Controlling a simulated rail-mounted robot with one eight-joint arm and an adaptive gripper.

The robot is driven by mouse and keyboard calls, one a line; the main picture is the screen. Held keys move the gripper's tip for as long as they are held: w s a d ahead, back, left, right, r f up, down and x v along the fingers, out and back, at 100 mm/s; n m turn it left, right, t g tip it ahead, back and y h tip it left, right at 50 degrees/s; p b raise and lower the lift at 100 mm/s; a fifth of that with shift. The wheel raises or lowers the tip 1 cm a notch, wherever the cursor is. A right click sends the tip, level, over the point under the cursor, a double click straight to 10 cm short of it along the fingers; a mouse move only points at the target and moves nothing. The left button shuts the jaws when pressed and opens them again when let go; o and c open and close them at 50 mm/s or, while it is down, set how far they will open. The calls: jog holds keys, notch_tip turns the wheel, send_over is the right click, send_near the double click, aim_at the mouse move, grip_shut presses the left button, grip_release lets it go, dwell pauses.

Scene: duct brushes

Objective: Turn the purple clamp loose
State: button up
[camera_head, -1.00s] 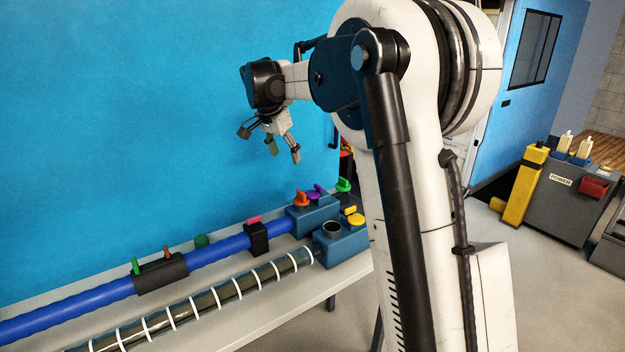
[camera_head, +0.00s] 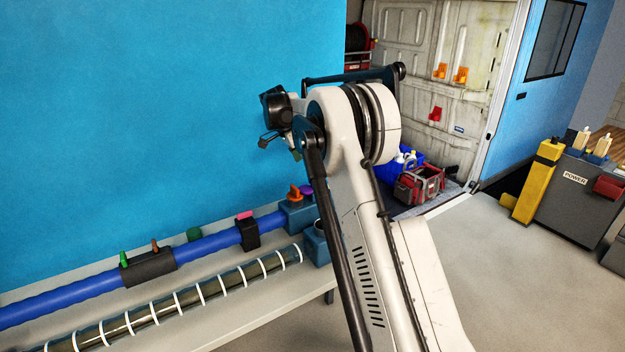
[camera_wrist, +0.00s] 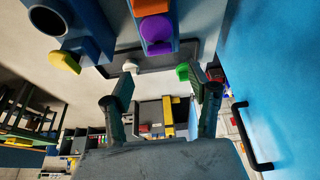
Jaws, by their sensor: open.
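The purple clamp (camera_head: 306,190) is a small knob on the blue block at the far end of the blue duct, partly hidden by my arm in the head view. In the wrist view the purple clamp (camera_wrist: 157,30) sits at the top, beside the orange clamp (camera_wrist: 150,6). My gripper (camera_wrist: 160,85) is open, its two fingers apart with nothing held between them. The purple clamp lies beyond the fingertips, apart from them. In the head view my gripper (camera_head: 276,142) hangs above the blue block, partly hidden by my arm.
A green clamp (camera_wrist: 183,71) shows near the right fingertip and a yellow clamp (camera_wrist: 64,62) at left. The orange clamp (camera_head: 294,192) stands left of the purple one. A clear ringed duct (camera_head: 180,302) lies in front. The blue wall (camera_head: 170,110) rises behind the bench.

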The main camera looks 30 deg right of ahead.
aim_at(313, 180)
jog(key=x, duration=0.9)
jog(key=shift+f+p, duration=0.15)
jog(key=shift+p, duration=0.25)
jog(key=c, duration=1.2)
jog(key=shift+o, duration=0.2)
